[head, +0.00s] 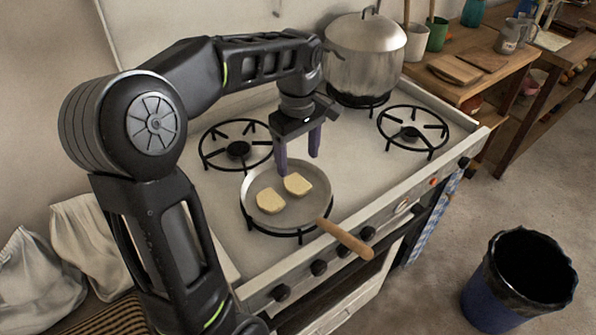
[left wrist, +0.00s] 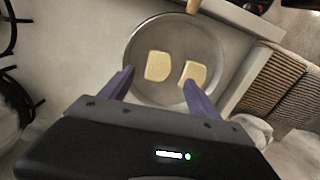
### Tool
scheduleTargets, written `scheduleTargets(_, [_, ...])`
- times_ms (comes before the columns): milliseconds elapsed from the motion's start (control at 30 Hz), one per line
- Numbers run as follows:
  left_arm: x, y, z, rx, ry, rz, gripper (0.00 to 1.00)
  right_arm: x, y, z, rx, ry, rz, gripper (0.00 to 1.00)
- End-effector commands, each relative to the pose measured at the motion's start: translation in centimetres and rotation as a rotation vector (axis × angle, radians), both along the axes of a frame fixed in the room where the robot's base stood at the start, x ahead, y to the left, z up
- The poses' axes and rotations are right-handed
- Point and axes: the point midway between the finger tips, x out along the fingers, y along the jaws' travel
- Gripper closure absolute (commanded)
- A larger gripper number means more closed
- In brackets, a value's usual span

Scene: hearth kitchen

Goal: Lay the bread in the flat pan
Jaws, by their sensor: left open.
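Two pale slices of bread lie flat and apart in the flat pan (head: 292,218), which sits on the front left burner with its wooden handle toward the stove's front edge. The left slice of bread (head: 271,201) and the right slice of bread (head: 298,184) also show in the left wrist view (left wrist: 158,66) (left wrist: 194,73). My left gripper (head: 298,164) is open and empty, its purple fingers pointing down above the far side of the pan. In the left wrist view the fingers stand apart, with one fingertip overlapping a slice; contact cannot be told. My right gripper is not in view.
A large lidded pot (head: 362,62) stands on the back burner. The rear left burner (head: 238,150) and the right burner (head: 412,131) are bare. A wooden side table (head: 470,85) stands to the right, and a dark blue bin (head: 490,297) on the floor.

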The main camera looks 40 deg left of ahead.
Motion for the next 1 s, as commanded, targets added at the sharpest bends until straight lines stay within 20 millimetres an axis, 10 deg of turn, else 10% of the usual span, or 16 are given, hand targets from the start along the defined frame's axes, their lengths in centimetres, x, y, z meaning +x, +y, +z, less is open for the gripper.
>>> scheduleTargets(300, [0.0,0.0,4.0,0.000,0.000,0.000,0.29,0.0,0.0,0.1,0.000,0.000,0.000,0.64])
scheduleTargets(1000, [0.0,0.0,4.1,0.000,0.000,-0.001,0.29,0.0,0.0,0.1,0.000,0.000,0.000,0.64])
